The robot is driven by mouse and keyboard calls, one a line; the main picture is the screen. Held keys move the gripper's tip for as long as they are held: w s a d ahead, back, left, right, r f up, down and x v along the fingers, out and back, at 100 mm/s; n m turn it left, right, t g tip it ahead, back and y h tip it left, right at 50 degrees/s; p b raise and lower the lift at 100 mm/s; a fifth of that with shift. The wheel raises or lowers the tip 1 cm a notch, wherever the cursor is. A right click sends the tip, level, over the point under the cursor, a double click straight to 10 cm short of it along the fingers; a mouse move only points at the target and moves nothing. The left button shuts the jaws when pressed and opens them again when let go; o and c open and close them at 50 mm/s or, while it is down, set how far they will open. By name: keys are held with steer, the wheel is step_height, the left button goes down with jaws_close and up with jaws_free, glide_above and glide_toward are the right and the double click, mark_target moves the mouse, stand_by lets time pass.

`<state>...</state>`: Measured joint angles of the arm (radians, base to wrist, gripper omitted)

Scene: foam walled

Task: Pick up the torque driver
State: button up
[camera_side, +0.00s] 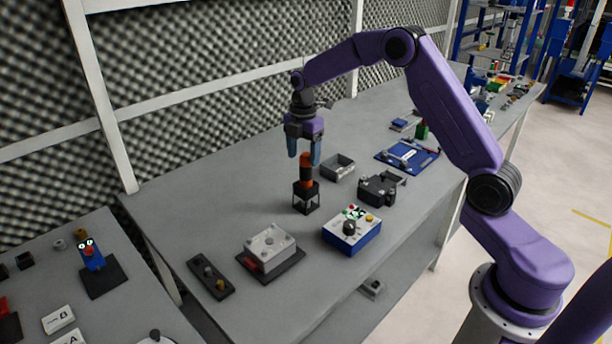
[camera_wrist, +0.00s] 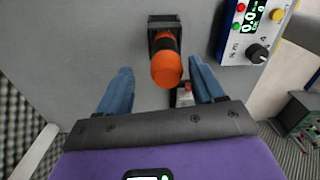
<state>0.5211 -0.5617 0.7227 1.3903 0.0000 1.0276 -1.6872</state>
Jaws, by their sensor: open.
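The torque driver (camera_side: 306,172) has an orange and black handle and stands upright in a small black stand (camera_side: 306,200) on the grey table. My gripper (camera_side: 304,158) is above it, pointing down, with its blue fingers open. In the side view the fingertips are near the top of the handle. In the wrist view the orange handle end (camera_wrist: 167,69) shows between and a little beyond the two open fingers (camera_wrist: 160,82), with no visible contact. The driver's lower part is hidden inside the stand.
A blue and white control box (camera_side: 351,230), a grey block on a dark plate (camera_side: 270,248), a black fixture (camera_side: 381,188) and an open grey tray (camera_side: 338,167) stand around the stand. A dark strip with knobs (camera_side: 210,277) lies at the front left. Bare table lies left of the stand.

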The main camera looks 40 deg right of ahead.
mark_target(306, 168)
steer(key=f, duration=0.4)
steer(key=shift+s+d+f, duration=0.1)
steer(key=shift+s+d, duration=0.1)
steer(key=shift+s, duration=0.2)
steer(key=shift+f, duration=0.5)
steer(key=shift+w, duration=0.1)
steer(key=c, duration=1.2)
